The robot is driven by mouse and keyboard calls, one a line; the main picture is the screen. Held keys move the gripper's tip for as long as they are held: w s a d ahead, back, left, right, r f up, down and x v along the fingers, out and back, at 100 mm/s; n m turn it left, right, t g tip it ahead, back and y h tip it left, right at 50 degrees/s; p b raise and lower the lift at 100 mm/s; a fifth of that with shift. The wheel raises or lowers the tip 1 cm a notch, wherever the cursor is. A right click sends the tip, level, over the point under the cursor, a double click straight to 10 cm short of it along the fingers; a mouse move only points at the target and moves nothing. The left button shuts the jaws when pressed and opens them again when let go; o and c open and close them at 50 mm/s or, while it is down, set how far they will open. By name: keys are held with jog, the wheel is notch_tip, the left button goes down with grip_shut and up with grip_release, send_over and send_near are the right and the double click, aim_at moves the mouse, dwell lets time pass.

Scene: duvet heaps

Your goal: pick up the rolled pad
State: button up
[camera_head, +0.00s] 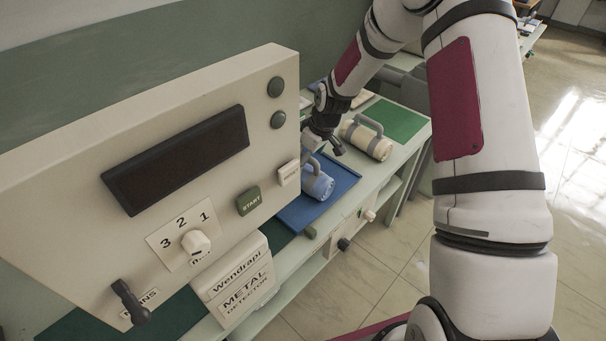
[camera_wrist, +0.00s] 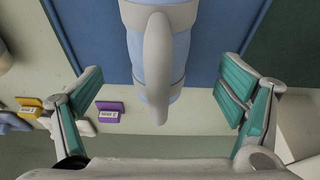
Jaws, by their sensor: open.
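A light blue roll (camera_head: 318,186) with a grey carrying handle lies on a blue mat (camera_head: 330,207) in the head view, partly hidden by the cream panel. In the wrist view this roll (camera_wrist: 180,58) is at top centre, its grey handle (camera_wrist: 157,70) facing the camera. A second roll, cream with grey straps and a grey handle (camera_head: 366,143), lies farther back. My gripper (camera_head: 330,146) is above the counter near both rolls. In the wrist view its green-padded fingers are spread wide, one on each side of the blue roll, with gaps to it. It holds nothing.
A large cream metal detector panel (camera_head: 270,150) with knobs and buttons stands close at left. A green mat (camera_head: 402,122) lies at the counter's far end. Small purple (camera_wrist: 110,105) and yellow (camera_wrist: 30,102) tags show in the wrist view. Open tiled floor lies right.

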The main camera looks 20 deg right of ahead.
aim_at(305, 167)
jog(key=shift+p+x, duration=0.45)
jog(key=shift+x, duration=2.6)
jog(key=shift+d, duration=0.1)
jog(key=shift+c, duration=0.6)
jog(key=c, duration=1.3)
